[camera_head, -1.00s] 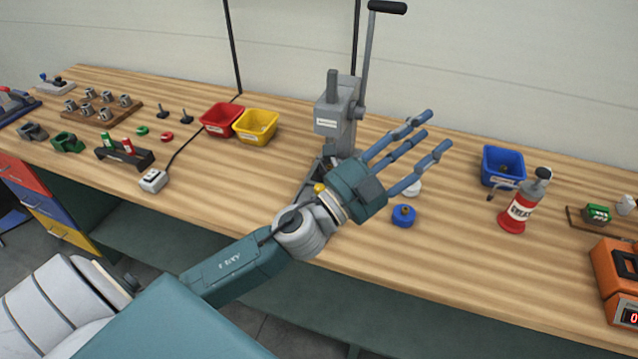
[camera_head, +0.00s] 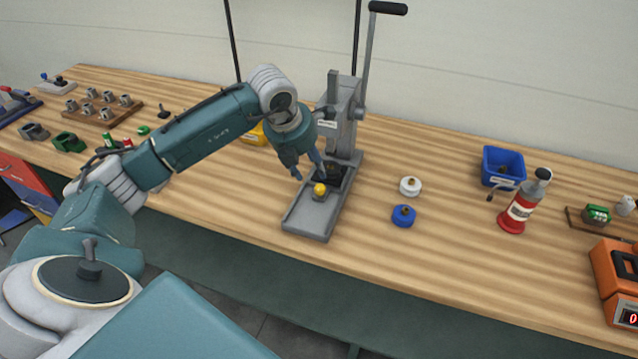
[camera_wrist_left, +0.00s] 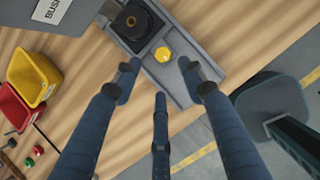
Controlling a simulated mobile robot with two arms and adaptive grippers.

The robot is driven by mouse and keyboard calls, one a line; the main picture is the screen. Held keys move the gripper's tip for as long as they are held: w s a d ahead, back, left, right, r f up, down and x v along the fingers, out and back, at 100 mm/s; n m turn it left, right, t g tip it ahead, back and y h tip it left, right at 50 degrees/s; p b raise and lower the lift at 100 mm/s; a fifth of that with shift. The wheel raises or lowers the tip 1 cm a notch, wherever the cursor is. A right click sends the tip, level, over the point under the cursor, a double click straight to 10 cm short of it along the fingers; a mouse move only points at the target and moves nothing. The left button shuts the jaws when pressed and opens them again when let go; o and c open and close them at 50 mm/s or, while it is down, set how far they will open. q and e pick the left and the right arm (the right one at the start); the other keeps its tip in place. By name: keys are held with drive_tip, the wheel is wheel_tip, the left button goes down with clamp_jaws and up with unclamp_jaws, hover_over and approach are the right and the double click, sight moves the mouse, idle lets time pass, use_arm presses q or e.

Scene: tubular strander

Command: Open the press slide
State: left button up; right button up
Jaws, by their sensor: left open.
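The grey press (camera_head: 341,115) stands at the back of the bench, its long lever with a black handle (camera_head: 388,8) pointing up. Its flat slide bed (camera_head: 312,217) reaches toward the front edge, with a yellow knob (camera_head: 319,189) in front of a dark block (camera_head: 335,173). My left gripper (camera_head: 309,170) is just above and left of the knob, pointing down, open and empty. In the left wrist view the three spread fingers (camera_wrist_left: 160,85) lie around and short of the yellow knob (camera_wrist_left: 163,54), apart from it. The dark block (camera_wrist_left: 132,23) has a round brass-coloured centre. My right gripper is out of view.
White (camera_head: 410,187) and blue (camera_head: 403,216) round pieces sit right of the press. A blue bin (camera_head: 502,166) and a red grease bottle (camera_head: 522,205) stand farther right. A yellow bin (camera_head: 252,134) is partly hidden behind my left arm.

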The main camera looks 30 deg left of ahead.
sight(321, 186)
use_arm(q)
drive_tip(key=p+x, duration=0.1)
drive_tip(key=x, duration=0.3)
drive_tip(key=p+x, duration=0.1)
drive_tip(key=x, duration=0.3)
drive_tip(key=shift+w+d+f+p, duration=0.15)
drive_tip(key=shift+d+f+p, duration=0.05)
drive_tip(key=shift+f+p, duration=0.15)
drive_tip(key=shift+w+f, duration=0.2)
drive_tip(key=shift+f, duration=0.45)
drive_tip(key=shift+r, duration=0.15)
clamp_jaws()
